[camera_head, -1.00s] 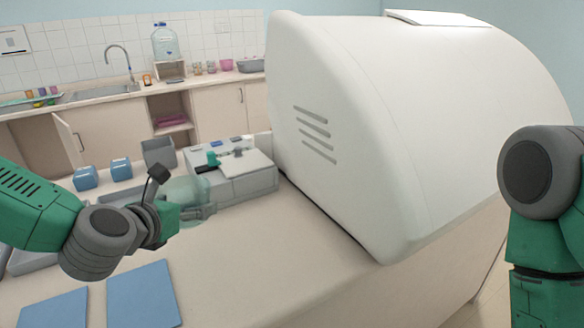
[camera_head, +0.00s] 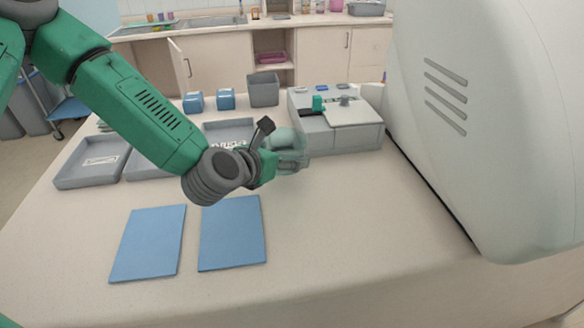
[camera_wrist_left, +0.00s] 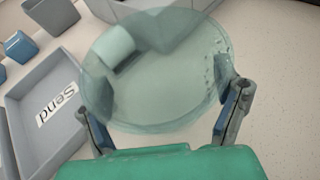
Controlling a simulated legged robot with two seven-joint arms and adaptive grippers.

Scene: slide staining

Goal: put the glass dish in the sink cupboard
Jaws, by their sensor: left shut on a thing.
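The glass dish (camera_wrist_left: 165,85) is clear, round and faintly green. My left gripper (camera_wrist_left: 165,115) is shut on it, with a finger at each side of its rim in the left wrist view. In the head view the dish (camera_head: 286,141) is held above the bench in front of the grey machine, and my left gripper (camera_head: 280,158) reaches it from the left. The sink cupboard (camera_head: 205,62) is at the back left under the sink counter, with one door (camera_head: 180,64) standing open. Its inside is mostly hidden. My right gripper is not in view.
Grey trays (camera_head: 92,160) and blue mats (camera_head: 148,243) lie on the bench (camera_head: 330,220). Blue boxes (camera_head: 193,102), a grey bin (camera_head: 263,90) and the grey machine (camera_head: 340,138) stand toward its back. A large white housing (camera_head: 490,130) blocks the right.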

